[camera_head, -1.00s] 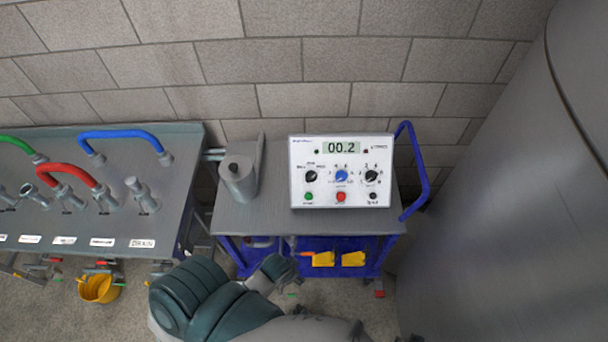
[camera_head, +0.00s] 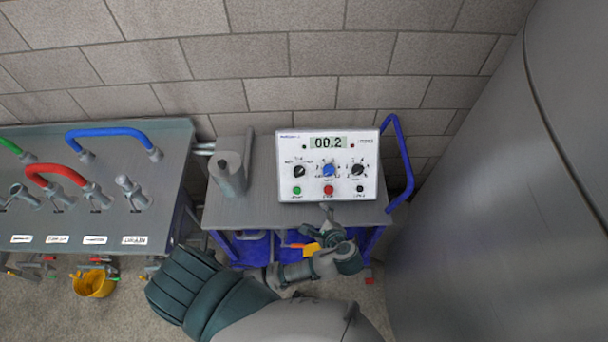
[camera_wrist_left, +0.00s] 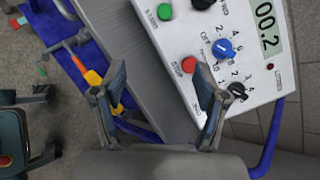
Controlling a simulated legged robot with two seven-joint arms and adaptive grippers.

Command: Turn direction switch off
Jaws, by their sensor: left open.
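A white control box (camera_head: 328,183) stands on a grey cart and also shows tilted in the left wrist view (camera_wrist_left: 172,38). It has a left black knob (camera_head: 299,171), a middle blue knob (camera_head: 329,169) and a right black knob (camera_head: 358,170). My left gripper (camera_head: 328,212) is in front of the box's lower edge, apart from the knobs. In the left wrist view its fingers (camera_wrist_left: 160,88) are spread and empty, the right one overlapping the box near the red button. My right gripper is not in view.
The box has a green button (camera_head: 297,190), a red button (camera_head: 328,189) and a display (camera_head: 328,142) reading 00.2. A grey cylinder (camera_head: 228,178) stands left on the cart (camera_head: 255,205). A blue handle (camera_head: 398,160) and large tank (camera_head: 480,200) are right.

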